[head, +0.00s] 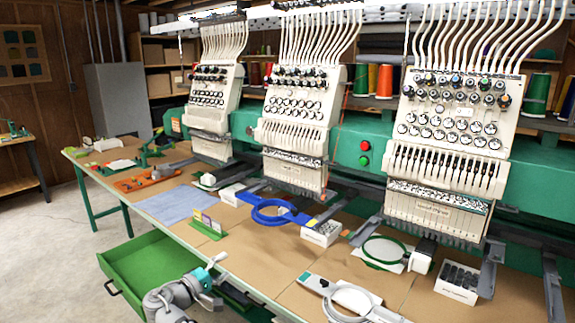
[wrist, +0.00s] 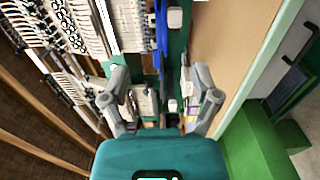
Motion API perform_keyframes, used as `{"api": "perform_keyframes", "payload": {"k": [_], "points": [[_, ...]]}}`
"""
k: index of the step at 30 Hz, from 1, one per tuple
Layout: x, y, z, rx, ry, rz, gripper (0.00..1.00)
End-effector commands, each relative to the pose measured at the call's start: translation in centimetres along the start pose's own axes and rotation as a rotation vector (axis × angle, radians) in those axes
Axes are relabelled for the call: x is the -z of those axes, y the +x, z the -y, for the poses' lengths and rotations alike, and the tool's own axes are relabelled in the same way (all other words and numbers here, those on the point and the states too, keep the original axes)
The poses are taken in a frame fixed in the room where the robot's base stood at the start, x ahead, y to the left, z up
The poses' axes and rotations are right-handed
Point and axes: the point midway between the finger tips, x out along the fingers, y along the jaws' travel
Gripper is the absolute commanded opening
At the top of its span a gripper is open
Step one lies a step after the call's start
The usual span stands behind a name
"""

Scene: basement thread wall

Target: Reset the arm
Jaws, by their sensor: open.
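My arm shows at the bottom of the head view, with my gripper (head: 218,270) in front of the long work table's near edge, beside the open green drawer (head: 135,262). In the wrist view my gripper (wrist: 158,78) has its two grey fingers spread wide apart. Nothing is held between them; the table and machines show in the gap, farther off. The wrist view is turned on its side, with the table edge running up the right part and the green drawer (wrist: 262,145) at lower right.
The brown table (head: 262,250) holds a blue hoop (head: 256,213), a green hoop (head: 372,262), a grey-white hoop frame (head: 318,284), a blue cloth (head: 180,203) and small white boxes. Embroidery machine heads (head: 295,110) stand behind. Open floor (head: 50,240) lies at left.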

Motion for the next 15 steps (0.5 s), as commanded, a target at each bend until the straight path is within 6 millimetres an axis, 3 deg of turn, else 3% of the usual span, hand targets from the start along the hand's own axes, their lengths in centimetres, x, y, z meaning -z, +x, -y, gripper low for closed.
{"api": "perform_keyframes", "payload": {"k": [15], "points": [[-3.2,3.4,1.2,0.128,0.017,0.07,0.79]]}}
